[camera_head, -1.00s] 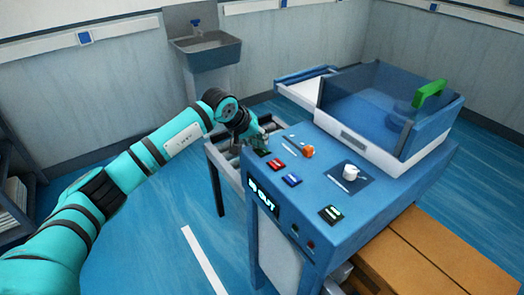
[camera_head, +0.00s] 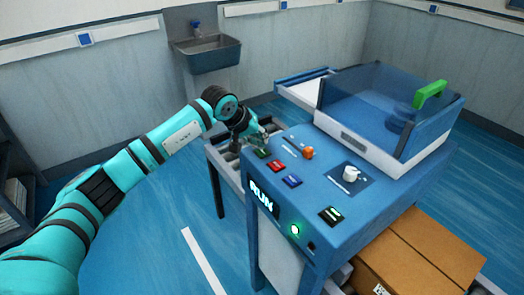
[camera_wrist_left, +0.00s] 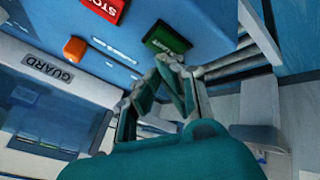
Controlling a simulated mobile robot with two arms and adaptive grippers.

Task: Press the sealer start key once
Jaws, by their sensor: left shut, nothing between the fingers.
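The blue sealer (camera_head: 345,195) stands right of centre in the head view, with a row of coloured keys on its top. The green start key (camera_head: 262,153) is at the far-left end of that row, next to the red stop key (camera_head: 277,166). In the wrist view the green key (camera_wrist_left: 168,37) has pale lettering that is hard to read. My left gripper (camera_head: 262,143) is shut and empty, its fingertips (camera_wrist_left: 170,65) right at the key's edge. I cannot tell whether they touch it. The front display (camera_head: 261,196) reads RUN, and a green lamp (camera_head: 295,230) is lit. My right gripper is not in view.
A clear guard (camera_head: 375,105) with a green handle stands behind. A roller conveyor (camera_head: 228,157) is at left, cardboard boxes (camera_head: 415,255) at right.

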